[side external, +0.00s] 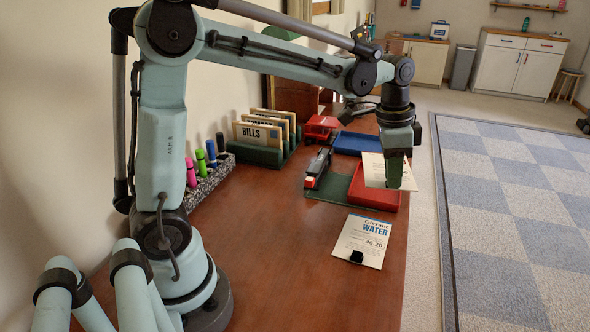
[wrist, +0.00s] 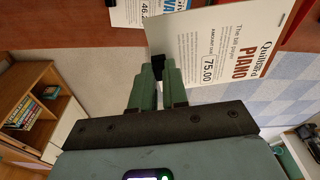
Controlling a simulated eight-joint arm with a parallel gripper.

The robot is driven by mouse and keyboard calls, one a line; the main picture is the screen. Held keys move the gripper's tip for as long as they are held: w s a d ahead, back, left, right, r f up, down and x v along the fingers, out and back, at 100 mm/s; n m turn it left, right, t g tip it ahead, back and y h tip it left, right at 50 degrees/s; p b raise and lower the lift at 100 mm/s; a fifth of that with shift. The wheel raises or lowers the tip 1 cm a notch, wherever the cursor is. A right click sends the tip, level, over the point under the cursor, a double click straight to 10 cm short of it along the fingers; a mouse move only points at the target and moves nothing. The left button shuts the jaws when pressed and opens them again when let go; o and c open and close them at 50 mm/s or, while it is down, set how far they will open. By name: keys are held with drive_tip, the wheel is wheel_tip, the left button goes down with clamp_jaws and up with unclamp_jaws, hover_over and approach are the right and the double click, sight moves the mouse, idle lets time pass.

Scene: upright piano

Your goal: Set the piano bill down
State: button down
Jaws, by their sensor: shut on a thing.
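The piano bill (wrist: 222,50) is a white sheet with "PIANO" and "75.00" printed on it. In the side view the piano bill (side external: 373,170) hangs over the red tray (side external: 375,197), partly hidden by my gripper. My gripper (side external: 395,184) is shut on the bill; in the wrist view its fingertips (wrist: 158,68) meet at a small black clip at the sheet's edge. The sheet looks held above the tray; whether its lower edge touches the tray is unclear.
A water bill (side external: 360,242) with a black clip lies on the wooden desk in front of the tray. A black-and-red stapler (side external: 318,168) stands left of the tray. A blue tray (side external: 358,143) and a bills rack (side external: 257,157) are behind. Clear desk lies left of the water bill.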

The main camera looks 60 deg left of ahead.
drive_tip(key=w+f+m, duration=0.2)
drive_tip(key=shift+w+a, duration=0.1)
drive_tip(key=shift+w, duration=0.2)
drive_tip(key=shift+w+a+f, duration=0.2)
drive_tip(key=w+a+f, duration=0.1)
drive_tip(key=a+f, duration=0.1)
drive_tip(key=a, duration=0.1)
drive_tip(key=w+a+f, duration=0.1)
drive_tip(key=a+f, duration=0.1)
drive_tip(key=a, duration=0.2)
drive_tip(key=w+a+f, duration=0.1)
drive_tip(key=a+f, duration=0.1)
drive_tip(key=a, duration=0.1)
drive_tip(key=shift+w+a+f, duration=0.15)
drive_tip(key=shift+a+f, duration=0.1)
drive_tip(key=shift+f, duration=0.05)
drive_tip(key=shift+a+f, duration=0.1)
drive_tip(key=shift+f, duration=2)
drive_tip(key=shift+f, duration=0.15)
drive_tip(key=c, duration=1.1)
unclamp_jaws()
drive_tip(key=shift+c, duration=0.2)
